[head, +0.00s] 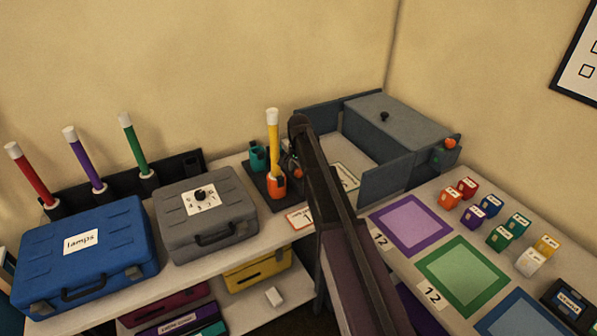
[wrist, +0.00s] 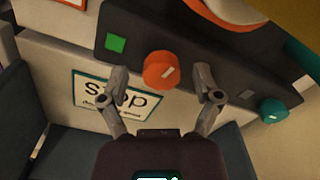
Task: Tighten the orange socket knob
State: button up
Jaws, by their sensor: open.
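The orange socket knob (wrist: 159,70) is a short round knob with a white mark, on the side of a dark base (wrist: 200,60). In the wrist view it sits between and slightly beyond the two spread fingers of my gripper (wrist: 161,84); no finger visibly touches it. The orange socket (head: 277,188) stands on the base in the head view, with a yellow white-tipped stick (head: 272,140) upright in it. A teal knob (wrist: 271,110) is on the same base, to the right in the wrist view. In the head view my arm mostly hides my gripper and the knob.
A teal socket (head: 258,158) stands behind the orange one. A grey case (head: 205,232) is close to the left. A card reading "stop" (wrist: 118,97) lies near the left finger. A grey box with panels (head: 400,130) stands to the right. Colored mats (head: 462,270) lie nearer.

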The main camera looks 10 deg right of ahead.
aim_at(300, 171)
jog(key=shift+r, duration=0.1)
jog(key=shift+r+n+p, duration=0.3)
jog(key=shift+r+p, duration=0.2)
jog(key=shift+p, duration=0.05)
notch_tip(300, 171, up, 13)
jog(key=n+p, duration=1.1)
jog(key=p, duration=0.1)
jog(key=shift+d+p, duration=0.3)
jog(key=shift+p, duration=0.1)
jog(key=shift+w+f, duration=0.1)
jog(key=shift+f, duration=0.25)
jog(key=f+b, duration=1.3)
jog(key=b, duration=0.1)
jog(key=shift+a+f, duration=0.2)
jog(key=shift+a, duration=0.05)
grip_shut()
